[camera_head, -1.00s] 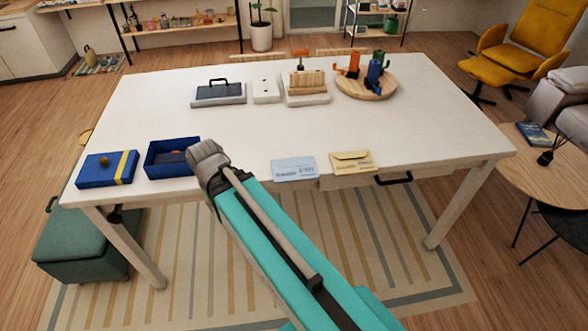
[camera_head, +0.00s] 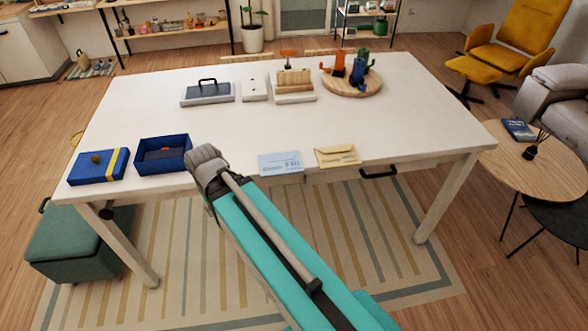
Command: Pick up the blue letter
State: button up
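The light blue letter (camera_head: 281,163) lies flat near the front edge of the white table (camera_head: 230,130). A yellow letter (camera_head: 338,155) lies just to its right. My arm reaches up from the bottom right, and its grey end (camera_head: 206,168) is at the table's front edge, left of the blue letter and apart from it in the picture. The fingers are hidden or folded from this view, so I cannot tell whether my gripper is open or shut.
An open blue box (camera_head: 163,155) and a blue lid with a yellow stripe (camera_head: 98,167) sit at the front left. A grey-topped tray (camera_head: 208,92), a white block (camera_head: 254,91), a wooden rack (camera_head: 294,84) and a round wooden board (camera_head: 352,87) stand farther back. The table's middle is clear.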

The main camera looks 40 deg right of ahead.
aim_at(290, 162)
jog(key=k, duration=1.6)
jog(key=z, duration=0.9)
jog(key=i, duration=1)
jog(key=u, duration=0.05)
